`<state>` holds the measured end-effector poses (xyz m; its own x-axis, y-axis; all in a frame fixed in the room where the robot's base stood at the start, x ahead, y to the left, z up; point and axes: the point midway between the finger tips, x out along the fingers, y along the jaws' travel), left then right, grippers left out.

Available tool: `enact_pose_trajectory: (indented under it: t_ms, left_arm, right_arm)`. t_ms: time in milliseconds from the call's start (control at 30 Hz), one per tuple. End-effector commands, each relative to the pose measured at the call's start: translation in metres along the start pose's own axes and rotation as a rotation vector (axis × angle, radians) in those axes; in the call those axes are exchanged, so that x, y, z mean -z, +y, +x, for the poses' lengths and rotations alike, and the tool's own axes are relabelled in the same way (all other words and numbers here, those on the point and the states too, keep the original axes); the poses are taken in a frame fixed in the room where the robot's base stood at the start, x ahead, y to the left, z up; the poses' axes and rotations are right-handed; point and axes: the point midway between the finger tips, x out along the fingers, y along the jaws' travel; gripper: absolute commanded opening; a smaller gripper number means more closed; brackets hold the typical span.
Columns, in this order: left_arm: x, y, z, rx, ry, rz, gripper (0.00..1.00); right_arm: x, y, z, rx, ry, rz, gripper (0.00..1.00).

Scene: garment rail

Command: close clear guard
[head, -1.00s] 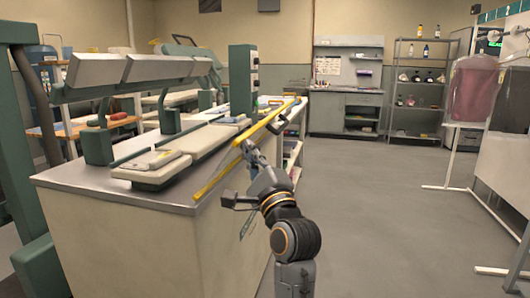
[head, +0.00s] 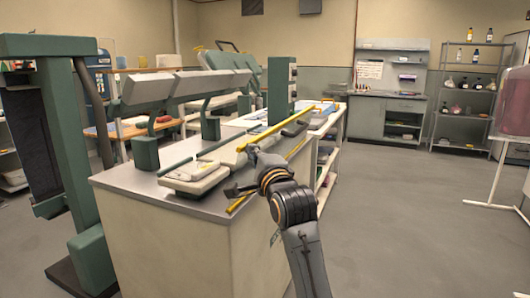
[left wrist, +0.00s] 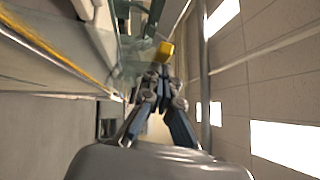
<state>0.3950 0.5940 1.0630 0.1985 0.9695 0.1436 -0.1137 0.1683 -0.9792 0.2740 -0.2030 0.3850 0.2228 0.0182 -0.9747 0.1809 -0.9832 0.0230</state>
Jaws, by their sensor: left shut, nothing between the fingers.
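The clear guard shows mainly by a thin yellow bar (head: 283,127) that slants over the right side of the machine counter; its transparent panel is hard to make out. Another yellow strip (head: 236,205) runs low along the counter's right edge. My left gripper (head: 252,153) is shut and empty, with its tip close to the near end of the upper bar; I cannot tell whether they touch. In the left wrist view, a yellow end piece (left wrist: 166,49) sits just beyond the closed fingertips (left wrist: 160,70), beside a faint see-through surface. My right gripper is out of view.
The counter (head: 130,188) carries a pale flat unit (head: 196,175) and a row of tilted grey panels (head: 160,87). A green frame (head: 85,160) stands at the left. A shelf rack (head: 465,95) stands at the back right.

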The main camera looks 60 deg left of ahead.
Motion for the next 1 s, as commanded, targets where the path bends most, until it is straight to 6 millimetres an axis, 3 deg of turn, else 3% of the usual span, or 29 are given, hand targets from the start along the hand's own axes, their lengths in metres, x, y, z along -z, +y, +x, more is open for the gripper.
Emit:
enact_pose_trajectory:
  t_ms: [433, 1000]
  left_arm:
    - [-0.028, -0.001, 0.027, -0.132, -0.002, -0.135, 0.0]
    - [-0.034, 0.002, 0.034, -0.167, -0.003, -0.165, 0.0]
  right_arm:
    - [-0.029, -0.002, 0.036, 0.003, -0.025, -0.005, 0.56]
    - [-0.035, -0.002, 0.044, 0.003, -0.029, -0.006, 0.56]
